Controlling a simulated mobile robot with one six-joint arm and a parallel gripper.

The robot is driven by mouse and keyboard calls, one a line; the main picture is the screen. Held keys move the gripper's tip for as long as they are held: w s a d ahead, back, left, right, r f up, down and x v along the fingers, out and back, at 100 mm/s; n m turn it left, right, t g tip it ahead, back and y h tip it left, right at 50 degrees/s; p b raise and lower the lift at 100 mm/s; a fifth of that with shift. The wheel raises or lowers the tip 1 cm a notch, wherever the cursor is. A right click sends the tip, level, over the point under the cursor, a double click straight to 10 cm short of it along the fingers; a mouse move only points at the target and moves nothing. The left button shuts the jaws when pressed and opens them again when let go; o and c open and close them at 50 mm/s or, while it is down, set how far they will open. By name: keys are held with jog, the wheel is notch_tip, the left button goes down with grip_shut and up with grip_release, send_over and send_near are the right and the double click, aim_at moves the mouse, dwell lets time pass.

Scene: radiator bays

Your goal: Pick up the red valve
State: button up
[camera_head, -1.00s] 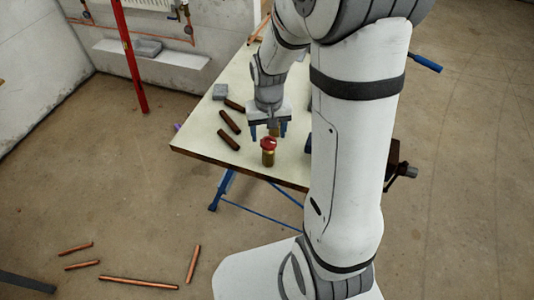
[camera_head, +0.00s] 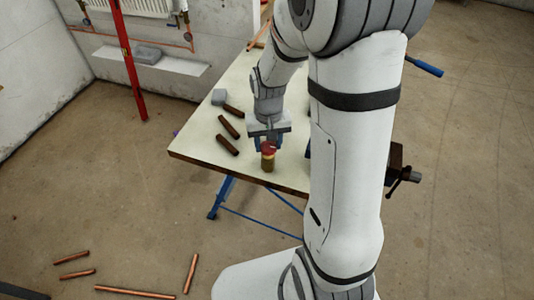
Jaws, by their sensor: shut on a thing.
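The red valve (camera_head: 267,161) has a brass body and a red top. It stands upright near the front edge of the pale workbench (camera_head: 207,140). My gripper (camera_head: 268,146) reaches down from above with its blue fingers on either side of the valve's red top, shut on it. The valve's lower body shows below the fingers, and its base appears to rest on the bench top. Part of the red top is hidden by my gripper.
Dark brown pipe pieces (camera_head: 227,145) and a grey block (camera_head: 219,97) lie left of my gripper on the bench. A vise (camera_head: 398,170) is at the right. Copper pipes (camera_head: 134,292) lie on the floor. A red post (camera_head: 128,70) stands behind left.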

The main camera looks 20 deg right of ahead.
jog(key=shift+c, duration=1)
jog(key=shift+r, duration=0.15)
jog(key=shift+r+p, duration=1.1)
jog(key=shift+r, duration=0.3)
jog(key=shift+r+p, duration=1.6)
jog(key=shift+r, duration=0.65)
jog(key=shift+s+f, duration=0.1)
jog(key=shift+s, duration=0.05)
